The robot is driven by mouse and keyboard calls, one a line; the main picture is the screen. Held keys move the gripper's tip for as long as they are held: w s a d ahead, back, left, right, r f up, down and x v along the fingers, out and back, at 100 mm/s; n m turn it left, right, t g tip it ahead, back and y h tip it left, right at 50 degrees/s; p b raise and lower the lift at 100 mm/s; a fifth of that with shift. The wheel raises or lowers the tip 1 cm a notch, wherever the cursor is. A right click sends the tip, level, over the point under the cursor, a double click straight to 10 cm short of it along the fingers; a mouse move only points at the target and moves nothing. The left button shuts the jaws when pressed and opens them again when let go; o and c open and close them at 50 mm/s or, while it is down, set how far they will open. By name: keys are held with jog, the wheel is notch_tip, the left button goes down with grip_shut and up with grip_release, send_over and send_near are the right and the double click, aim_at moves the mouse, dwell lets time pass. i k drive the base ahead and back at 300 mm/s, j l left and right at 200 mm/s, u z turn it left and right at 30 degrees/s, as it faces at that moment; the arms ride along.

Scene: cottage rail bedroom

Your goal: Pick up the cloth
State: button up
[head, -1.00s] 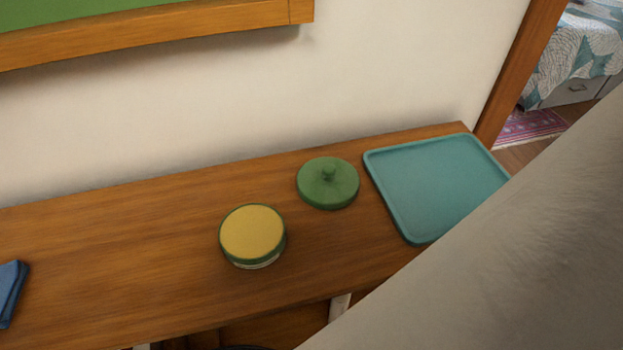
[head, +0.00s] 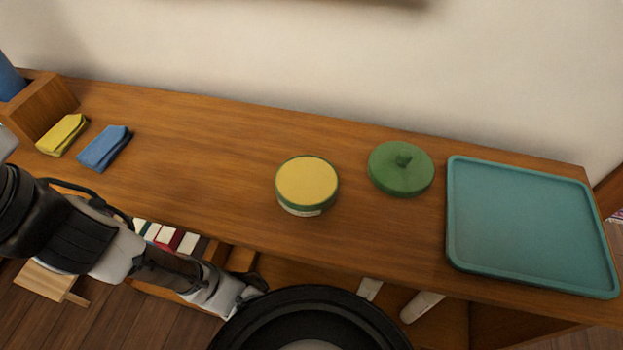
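Two folded cloths lie at the left end of the wooden tabletop in the head view. One cloth is yellow (head: 62,134) and sits beside a wooden box. The other cloth is blue (head: 104,148) and lies just right of the yellow one. Both lie flat and nothing rests on them. My arm's links cross the lower left, in front of the table edge and below the cloths. I see no gripper fingertips.
A wooden box (head: 40,106) holding something blue stands at the far left. A yellow-topped round tin (head: 307,184), a green knobbed lid (head: 401,169) and a teal tray (head: 530,225) lie to the right. The tabletop (head: 205,160) between cloths and tin is clear. Books (head: 165,237) sit below.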

aim_at(100, 152)
jog(key=j+u, duration=0.2)
jog(key=u, duration=0.2)
jog(key=j+u, duration=0.2)
jog(key=u, duration=0.2)
jog(key=i+j+u, duration=0.15)
jog(key=u, duration=0.3)
